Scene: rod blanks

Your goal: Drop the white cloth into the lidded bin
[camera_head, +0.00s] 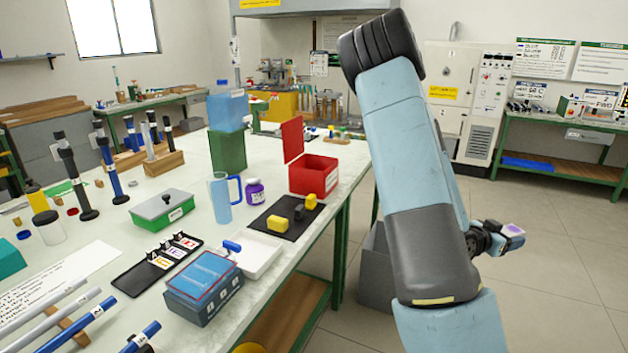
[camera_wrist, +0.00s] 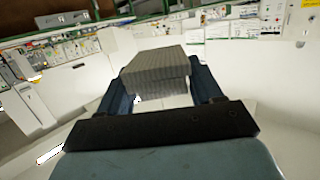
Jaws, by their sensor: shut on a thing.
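My gripper (camera_head: 507,238) is at the right, out past the table's edge and over open floor. In the head view only a small pale patch shows at the fingertips. A red lidded bin (camera_head: 313,177) stands on the table's right side, to the left of my arm. Its lid (camera_head: 292,139) is raised and its mouth is open. My gripper is well away from it.
A black mat (camera_head: 265,225) with yellow and dark blocks lies in front of the red bin. A purple-labelled jar (camera_head: 255,192) and a blue mug (camera_head: 220,197) stand left of it. A grey floor bin (camera_head: 376,270) is beside the table. Floor at the right is clear.

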